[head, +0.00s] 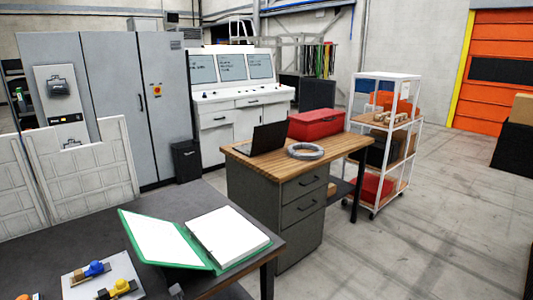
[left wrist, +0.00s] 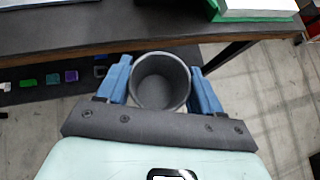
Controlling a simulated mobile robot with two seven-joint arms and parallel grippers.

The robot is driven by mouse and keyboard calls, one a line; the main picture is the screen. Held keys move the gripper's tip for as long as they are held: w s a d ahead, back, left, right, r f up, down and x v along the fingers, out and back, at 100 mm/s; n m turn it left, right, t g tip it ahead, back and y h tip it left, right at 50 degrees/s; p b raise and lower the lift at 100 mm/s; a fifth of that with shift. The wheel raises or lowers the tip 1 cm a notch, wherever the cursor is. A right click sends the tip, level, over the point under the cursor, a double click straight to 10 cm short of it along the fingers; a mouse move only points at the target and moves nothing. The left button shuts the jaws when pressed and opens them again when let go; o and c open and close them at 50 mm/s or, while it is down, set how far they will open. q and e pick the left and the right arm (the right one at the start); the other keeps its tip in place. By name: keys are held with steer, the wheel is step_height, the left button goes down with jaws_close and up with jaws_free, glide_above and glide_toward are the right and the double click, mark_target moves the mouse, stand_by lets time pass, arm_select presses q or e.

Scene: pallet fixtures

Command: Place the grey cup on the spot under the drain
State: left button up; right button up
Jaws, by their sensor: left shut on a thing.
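The grey cup (left wrist: 160,104) is between the blue fingers of my left gripper (left wrist: 158,72) in the left wrist view. The gripper is shut on it, one finger on each side, and the cup's open mouth and empty inside face the camera. The cup appears near the front edge of the dark table (left wrist: 110,22). In the head view this table (head: 215,200) carries a pale plate (head: 85,272) with a blue valve (head: 97,269) and a yellow valve (head: 122,287). I cannot make out the drain or the spot under it. My right gripper is in neither view.
An open green binder (head: 180,243) lies on the dark table; its corner (left wrist: 262,14) shows in the wrist view. Small coloured blocks (left wrist: 53,79) sit lower, beyond the table edge. A wooden-topped desk (head: 340,149) with a laptop (head: 262,139) stands behind. Open floor lies to the right.

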arm_select(q)
steer(key=d+f, duration=0.1)
steer(key=s+d+f+m+h, duration=0.1)
steer(key=shift+f+t, duration=0.3)
steer(key=shift+f, duration=0.05)
steer(key=shift+s+a+f+m+h, duration=0.2)
steer(key=shift+s+f+m+h, duration=0.15)
steer(key=shift+f+m, duration=0.2)
step_height(320, 180, down, 7)
steer(key=s+m+h, duration=0.1)
steer(key=m+h, duration=0.1)
steer(key=shift+d+r, duration=0.2)
steer(key=shift+d, duration=0.05)
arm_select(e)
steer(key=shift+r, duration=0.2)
arm_select(q)
steer(key=shift+m, duration=0.25)
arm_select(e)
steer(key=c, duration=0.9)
arm_select(q)
steer(key=shift+a, duration=0.15)
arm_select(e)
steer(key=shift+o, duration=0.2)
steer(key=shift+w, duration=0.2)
